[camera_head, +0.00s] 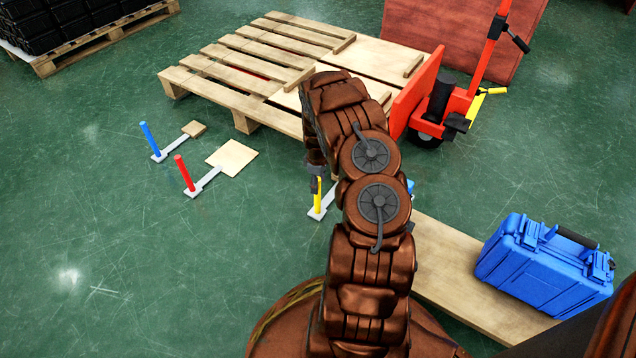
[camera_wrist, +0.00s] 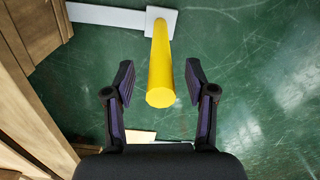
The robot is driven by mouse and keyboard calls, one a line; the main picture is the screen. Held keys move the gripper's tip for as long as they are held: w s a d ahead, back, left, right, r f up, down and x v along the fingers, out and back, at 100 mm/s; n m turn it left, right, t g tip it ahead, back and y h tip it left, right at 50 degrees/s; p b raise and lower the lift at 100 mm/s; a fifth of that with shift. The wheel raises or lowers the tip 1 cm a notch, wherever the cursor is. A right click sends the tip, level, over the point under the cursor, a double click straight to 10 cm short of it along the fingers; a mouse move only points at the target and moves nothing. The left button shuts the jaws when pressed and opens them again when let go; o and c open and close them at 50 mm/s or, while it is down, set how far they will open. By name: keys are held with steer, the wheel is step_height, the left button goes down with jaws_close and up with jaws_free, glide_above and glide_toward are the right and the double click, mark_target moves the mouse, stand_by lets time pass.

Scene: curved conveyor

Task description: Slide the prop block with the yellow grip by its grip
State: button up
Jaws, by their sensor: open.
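The yellow grip (camera_head: 318,194) is an upright rod on a white base plate (camera_head: 317,213) on the green floor. In the wrist view the yellow grip (camera_wrist: 161,72) stands between the two open fingers of my gripper (camera_wrist: 158,82), with a gap on both sides. A white bar (camera_wrist: 100,14) runs left from its base. My gripper (camera_head: 316,182) is at the grip in the head view, partly hidden by my arm. The prop block itself is hidden behind my arm in the head view.
A wooden pallet (camera_head: 255,95) lies just behind the grip, with a red pallet jack (camera_head: 470,100) at its right. Props with a blue grip (camera_head: 150,139) and a red grip (camera_head: 184,172) stand to the left. A blue case (camera_head: 548,265) rests on a plank (camera_head: 455,262) at right.

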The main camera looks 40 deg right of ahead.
step_height(320, 180, up, 12)
steer(key=shift+f, duration=0.1)
stand_by(0.5)
stand_by(0.5)
steer(key=s+a+r+m+p, duration=0.1)
steer(key=s+a+r+p, duration=0.2)
steer(key=a+r+p, duration=0.75)
steer(key=s+a+r+m+g+p, duration=0.1)
steer(key=s+a+r+p, duration=0.25)
steer(key=r, duration=1.45)
steer(key=s+a+r+m+p, duration=0.1)
steer(key=s+a+r+p, duration=0.2)
steer(key=a+r+p, duration=0.85)
steer(key=s+a+r+p, duration=0.3)
steer(key=s+r+p, duration=0.2)
steer(key=s+r, duration=0.2)
steer(key=s+a+r+m+p, duration=0.1)
steer(key=s+a+r+p, duration=0.3)
steer(key=s+r, duration=0.4)
steer(key=s+a+r+p, duration=0.3)
steer(key=s+r+p, duration=0.3)
steer(key=r, duration=0.7)
steer(key=shift+s+a+r+m+g+p, duration=0.2)
steer(key=shift+s+a+m+g+p, duration=0.2)
steer(key=shift+s, duration=0.4)
steer(key=shift+c, duration=0.2)
